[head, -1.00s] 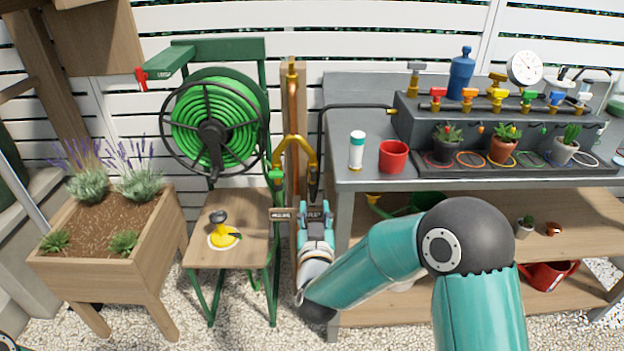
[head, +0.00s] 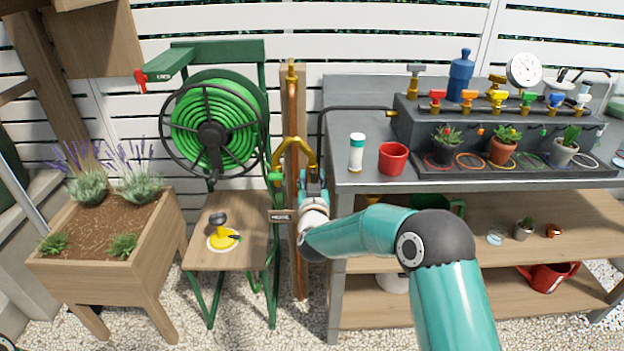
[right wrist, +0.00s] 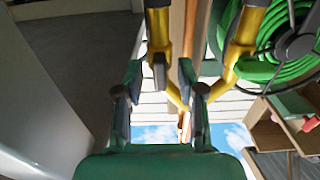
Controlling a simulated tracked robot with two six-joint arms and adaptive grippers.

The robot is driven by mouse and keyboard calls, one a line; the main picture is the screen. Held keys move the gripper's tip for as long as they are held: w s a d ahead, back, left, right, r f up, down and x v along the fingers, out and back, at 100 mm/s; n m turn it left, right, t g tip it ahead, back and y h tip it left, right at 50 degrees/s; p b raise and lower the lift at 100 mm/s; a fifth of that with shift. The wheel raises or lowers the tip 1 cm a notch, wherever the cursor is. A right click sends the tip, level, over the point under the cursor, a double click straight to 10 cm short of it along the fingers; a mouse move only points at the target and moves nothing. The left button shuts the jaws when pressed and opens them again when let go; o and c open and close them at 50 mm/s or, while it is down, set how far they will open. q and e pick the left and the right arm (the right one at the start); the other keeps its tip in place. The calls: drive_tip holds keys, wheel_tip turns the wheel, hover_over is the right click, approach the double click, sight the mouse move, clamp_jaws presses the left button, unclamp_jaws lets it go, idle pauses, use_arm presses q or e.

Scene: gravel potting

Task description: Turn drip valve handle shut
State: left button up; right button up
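The yellow brass Y-splitter (head: 294,150) sits on the copper pipe. Its left leg carries a green valve handle (head: 275,177), which also shows at the right in the right wrist view (right wrist: 256,70). My right gripper (head: 313,178) is at the splitter's right leg, hiding that leg's lower end and valve. In the right wrist view my right gripper (right wrist: 161,70) is open, its fingers on either side of a dark handle-like piece (right wrist: 160,72) on the brass leg. I cannot tell whether the fingers touch it. My left gripper is not in view.
A label plate (head: 281,216) is on the wooden post beside the pipe. The grey bench (head: 345,180) edge lies close right of my gripper. A hose reel (head: 212,130) and a chair (head: 205,255) stand at left. A black tube (head: 340,108) runs to the bench.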

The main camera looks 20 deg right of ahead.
clamp_jaws()
drive_tip(key=shift+m+b, duration=0.5)
drive_tip(key=shift+b, duration=0.3)
drive_tip(key=shift+s+d+f+m+b, duration=0.1)
drive_tip(key=shift+d+m+b, duration=0.05)
drive_tip(key=shift+m+b, duration=4.2)
drive_tip(key=shift+d+f+m+b, duration=0.1)
drive_tip(key=shift+d+m+b, duration=0.05)
drive_tip(key=shift+m+b, duration=4.15)
